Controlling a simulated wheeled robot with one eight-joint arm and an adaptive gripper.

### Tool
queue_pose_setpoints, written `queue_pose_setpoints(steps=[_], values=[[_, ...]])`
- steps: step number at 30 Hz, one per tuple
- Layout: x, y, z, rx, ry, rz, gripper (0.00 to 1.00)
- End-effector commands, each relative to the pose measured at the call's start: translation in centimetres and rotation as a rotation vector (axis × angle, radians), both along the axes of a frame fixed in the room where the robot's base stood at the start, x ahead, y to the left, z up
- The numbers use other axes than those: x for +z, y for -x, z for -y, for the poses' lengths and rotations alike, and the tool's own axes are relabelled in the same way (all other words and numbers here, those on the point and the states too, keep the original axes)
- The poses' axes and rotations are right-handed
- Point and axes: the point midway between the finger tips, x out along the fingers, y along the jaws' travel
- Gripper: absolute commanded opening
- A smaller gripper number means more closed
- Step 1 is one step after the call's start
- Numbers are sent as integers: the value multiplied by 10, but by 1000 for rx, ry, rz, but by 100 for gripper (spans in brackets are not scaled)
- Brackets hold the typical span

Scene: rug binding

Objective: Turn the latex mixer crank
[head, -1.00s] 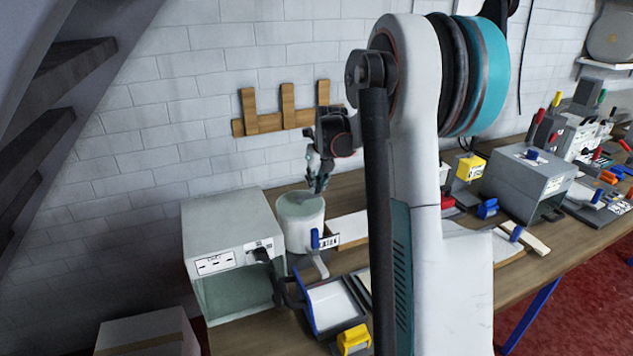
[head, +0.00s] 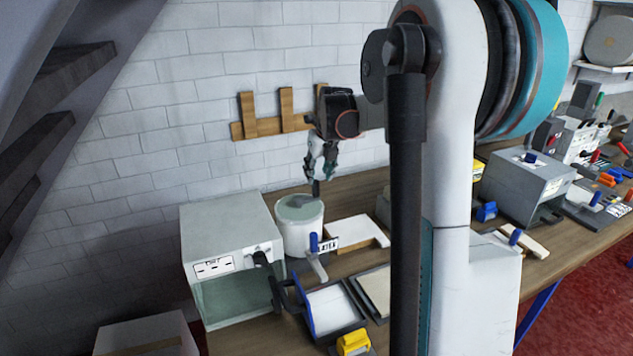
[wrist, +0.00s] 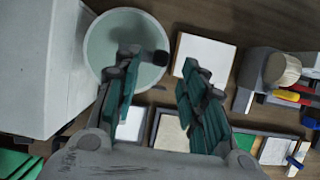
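The latex mixer (head: 300,237) is a white cylindrical tub with a pale green top, standing on the bench right of a grey box. It also shows in the wrist view (wrist: 100,38). Its crank has a grey arm on top and a dark upright knob (head: 316,188); the knob (wrist: 159,58) shows near the tub's right rim in the wrist view. My gripper (head: 318,172) points down just above the knob. In the wrist view my gripper (wrist: 160,62) has its fingers apart, with the knob in line with the gap. I cannot tell whether they touch it.
The grey box (head: 228,225) stands close on the left. A blue-handled lever (head: 314,243) and label are at the tub's front. Trays (head: 334,306) lie in front, and a white L-shaped piece (head: 355,232) lies to the right. Wooden pegs (head: 287,110) are on the wall behind.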

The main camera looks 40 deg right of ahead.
Motion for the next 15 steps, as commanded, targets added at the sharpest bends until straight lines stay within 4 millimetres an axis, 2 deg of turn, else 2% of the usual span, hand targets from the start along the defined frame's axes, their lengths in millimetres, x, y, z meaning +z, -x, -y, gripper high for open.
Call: queue_pose_setpoints(steps=[1,6,15], values=[[10,4,-1,0,0,0,38],[35,14,-4,0,0,0,38],[49,20,-5,0,0,0,38]])
